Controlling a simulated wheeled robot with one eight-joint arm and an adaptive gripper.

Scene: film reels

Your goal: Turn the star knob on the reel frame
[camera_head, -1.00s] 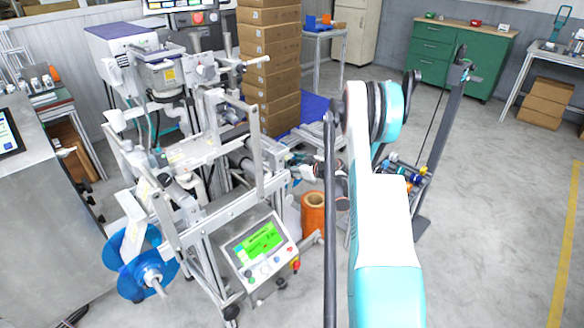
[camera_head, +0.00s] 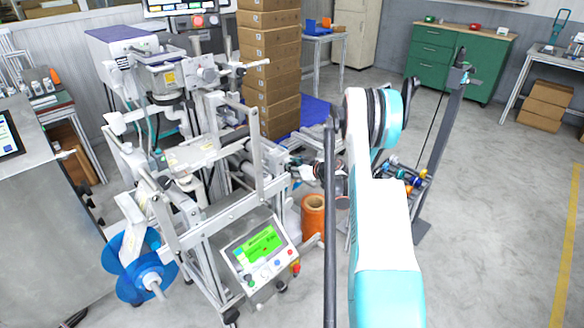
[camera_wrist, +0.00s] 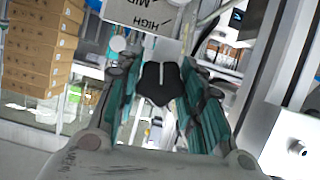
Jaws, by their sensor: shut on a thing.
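The star knob (camera_wrist: 159,84), black with rounded lobes, shows in the middle of the wrist view. My gripper (camera_wrist: 158,92) has its teal-lined fingers on either side of the knob and is shut on it. A pale plate marked HIGH and MID (camera_wrist: 146,15) is just beyond the knob. In the head view my gripper (camera_head: 300,172) is at the right side of the pale metal reel frame (camera_head: 215,222). The knob cannot be made out there.
A blue reel (camera_head: 128,270) is at the frame's lower left. A control panel (camera_head: 262,250) with a green screen is at its front. An orange roll (camera_head: 313,215) stands on the floor below my gripper. Stacked cartons (camera_head: 270,70) stand behind. The floor at right is open.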

